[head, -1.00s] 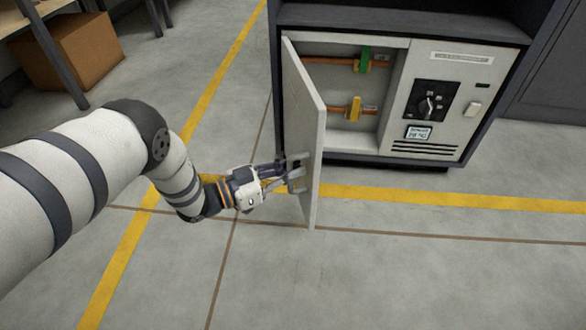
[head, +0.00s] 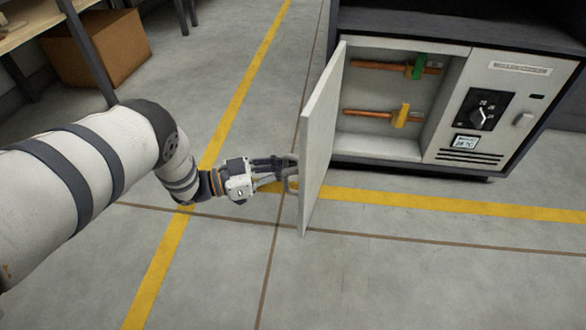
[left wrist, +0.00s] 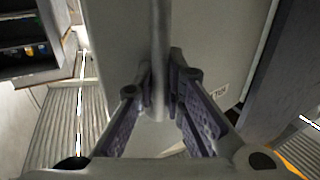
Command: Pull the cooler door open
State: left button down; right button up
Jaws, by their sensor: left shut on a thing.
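The cooler door (head: 322,140) is a pale panel hinged at the left of the cooler (head: 470,100). It stands swung well out toward me, with the inside in view. My left gripper (head: 287,167) is at the door's outer face, shut on the door handle (head: 293,181). In the left wrist view the fingers (left wrist: 160,90) close around the upright grey bar of the handle (left wrist: 159,50), with the door face (left wrist: 215,40) behind it. Inside the cooler are a green-handled valve (head: 416,66) and a yellow-handled valve (head: 401,115) on copper pipes. My right gripper does not show.
A control panel with a black dial (head: 481,110) and a small display is right of the opening. A cardboard box (head: 98,48) sits under a bench at the upper left. The floor in front of the door is clear, with yellow lines (head: 440,207).

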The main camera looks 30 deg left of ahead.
pick_arm(q)
jog(key=shift+s+a+f, duration=0.2)
jog(key=shift+a, duration=0.05)
jog(key=c, duration=1.8)
grip_release()
jog(key=shift+o, duration=0.8)
jog(key=shift+r, duration=0.1)
jog(key=v, duration=1.2)
jog(key=shift+w+a, duration=0.1)
